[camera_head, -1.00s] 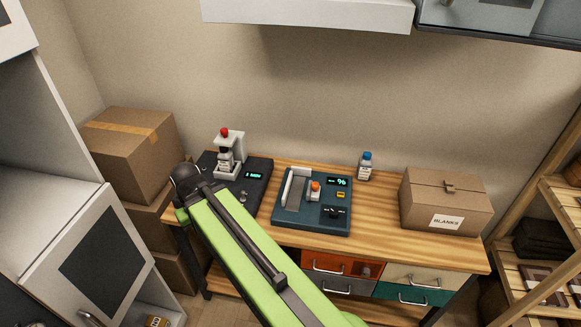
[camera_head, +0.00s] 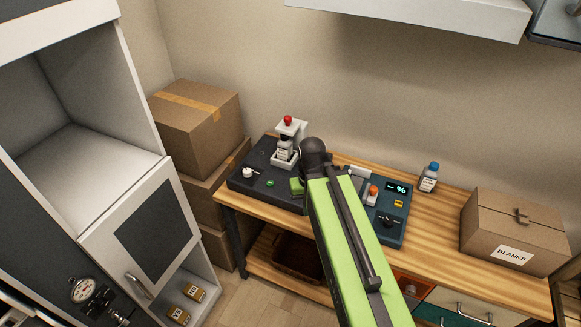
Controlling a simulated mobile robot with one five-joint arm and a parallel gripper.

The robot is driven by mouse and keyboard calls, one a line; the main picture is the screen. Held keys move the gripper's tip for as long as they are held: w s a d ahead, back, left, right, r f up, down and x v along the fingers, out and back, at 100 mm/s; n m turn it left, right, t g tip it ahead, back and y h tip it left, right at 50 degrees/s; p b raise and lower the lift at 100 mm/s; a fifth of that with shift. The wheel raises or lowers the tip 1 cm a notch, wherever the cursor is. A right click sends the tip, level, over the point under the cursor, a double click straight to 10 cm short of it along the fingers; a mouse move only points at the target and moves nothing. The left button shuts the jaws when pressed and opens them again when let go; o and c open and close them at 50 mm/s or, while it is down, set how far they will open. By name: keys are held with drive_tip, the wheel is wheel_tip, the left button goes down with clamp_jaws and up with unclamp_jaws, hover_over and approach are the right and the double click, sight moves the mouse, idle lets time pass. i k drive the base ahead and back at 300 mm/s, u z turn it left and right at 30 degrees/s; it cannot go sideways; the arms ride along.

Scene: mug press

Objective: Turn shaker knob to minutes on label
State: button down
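The shaker (camera_head: 256,187) is a dark base at the left end of the wooden bench. The bottle's pale label is too small to read.
A teal press unit (camera_head: 392,226) stands right of the shaker, partly behind my arm. A blue-capped bottle (camera_head: 429,178) and a "BLANKS" carton (camera_head: 514,234) stand farther right on the bench. Stacked cartons (camera_head: 196,125) and a grey cabinet (camera_head: 130,215) are at the left.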

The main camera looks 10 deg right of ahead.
sight(247, 172)
drive_tip(key=z, duration=0.05)
drive_tip(key=k, duration=1.2)
drive_tip(key=u, duration=0.7)
drive_tip(key=i, duration=1.45)
drive_tip(key=u, duration=0.75)
